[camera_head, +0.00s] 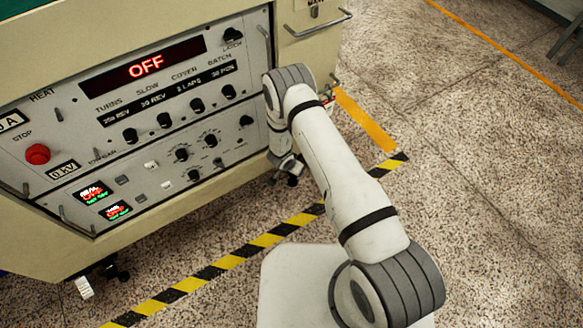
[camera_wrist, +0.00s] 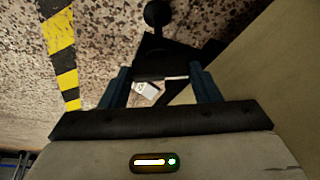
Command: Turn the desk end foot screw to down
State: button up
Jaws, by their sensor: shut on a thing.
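In the wrist view, my gripper (camera_wrist: 163,77) has its two blue fingers on either side of a dark foot screw part (camera_wrist: 165,58) under the cabinet, and is shut on it. A black round knob or foot end (camera_wrist: 157,14) shows beyond it. A small white tag-like piece (camera_wrist: 148,91) shows between the fingers. In the head view, my arm reaches to the cabinet's lower right corner, where a dark foot (camera_head: 293,180) shows below. The fingers and their grip are hidden there. The screw's up or down setting cannot be read.
The cream winding machine cabinet (camera_head: 60,235) has a control panel with a red OFF display (camera_head: 147,65), knobs and a red stop button (camera_head: 37,154). Another foot with a white tab (camera_head: 84,288) is at its lower left.

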jog(key=shift+s, duration=0.1)
dwell(0.3)
jog(key=o, duration=1)
jog(key=shift+r, duration=0.1)
jog(key=shift+r+p, duration=0.45)
jog(key=shift+r, duration=0.05)
jog(key=shift+s+p+v, duration=0.2)
jog(key=shift+p+v, duration=2.1)
jog(key=shift+v, duration=1.1)
jog(key=shift+a+f, duration=0.1)
